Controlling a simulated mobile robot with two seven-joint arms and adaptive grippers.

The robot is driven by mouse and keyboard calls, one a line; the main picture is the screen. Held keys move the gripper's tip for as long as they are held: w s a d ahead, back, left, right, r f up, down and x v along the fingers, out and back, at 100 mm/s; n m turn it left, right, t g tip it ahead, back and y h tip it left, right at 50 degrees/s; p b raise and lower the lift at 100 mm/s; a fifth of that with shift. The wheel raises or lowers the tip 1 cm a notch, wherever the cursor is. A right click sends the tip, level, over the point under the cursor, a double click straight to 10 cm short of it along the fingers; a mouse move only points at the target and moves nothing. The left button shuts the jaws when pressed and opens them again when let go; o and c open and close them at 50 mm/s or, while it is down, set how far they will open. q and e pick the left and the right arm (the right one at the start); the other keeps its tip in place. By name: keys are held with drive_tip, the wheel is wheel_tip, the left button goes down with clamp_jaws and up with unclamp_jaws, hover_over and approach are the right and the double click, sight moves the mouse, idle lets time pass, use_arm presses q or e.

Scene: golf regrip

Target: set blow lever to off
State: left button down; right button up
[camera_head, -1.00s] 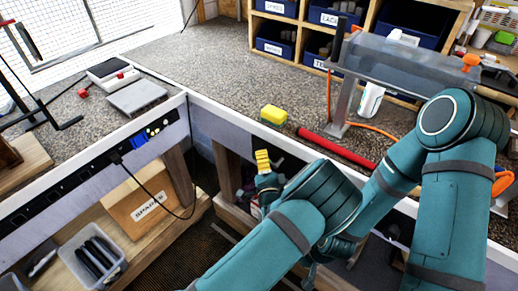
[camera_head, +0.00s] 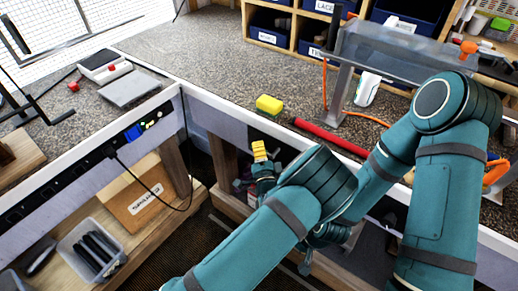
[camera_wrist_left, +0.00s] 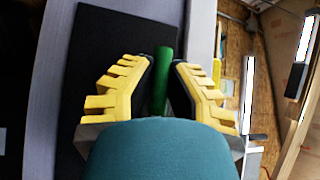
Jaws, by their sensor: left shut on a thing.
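My left gripper (camera_head: 259,150), with yellow ribbed fingertips, is by the front edge of the bench in the head view. In the left wrist view its two yellow fingers (camera_wrist_left: 160,88) stand on both sides of a green lever (camera_wrist_left: 162,72), shut on it. A black panel (camera_wrist_left: 105,45) lies behind the lever. The lever is not visible in the head view, and its lower part is hidden by my teal wrist housing. My right arm (camera_head: 450,165) shows at the right, but I cannot make out its gripper fingers.
A yellow block (camera_head: 269,105) and a red tube (camera_head: 330,137) lie on the bench (camera_head: 215,60) near its front edge. A clear tray (camera_head: 400,52) stands on a metal post, with an orange hose below. A cardboard box (camera_head: 138,196) sits on the lower left shelf.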

use_arm(q)
drive_tip(key=f+n+g, duration=0.1)
drive_tip(key=n+g+p, duration=0.1)
drive_tip(key=n+g, duration=0.1)
drive_tip(key=shift+d+f+g+h, duration=0.1)
drive_tip(key=shift+f+g+h, duration=0.2)
drive_tip(key=shift+f+h, duration=0.1)
drive_tip(key=shift+s+d+f+n+g+h+b, duration=0.4)
drive_tip(key=shift+s+d+f+n+g+h, duration=0.2)
drive_tip(key=shift+n+g+h, duration=0.55)
drive_tip(key=shift+s+d+f+n+g+h+b, duration=0.6)
drive_tip(key=shift+n+g+h, duration=0.4)
drive_tip(key=shift+g, duration=0.4)
drive_tip(key=shift+s+d+f+n+g+h+b, duration=0.3)
drive_tip(key=shift+d+f+n+g+h, duration=0.35)
drive_tip(key=shift+n+g+h, duration=0.5)
drive_tip(key=shift+d+r, duration=0.15)
drive_tip(key=c, duration=0.9)
unclamp_jaws()
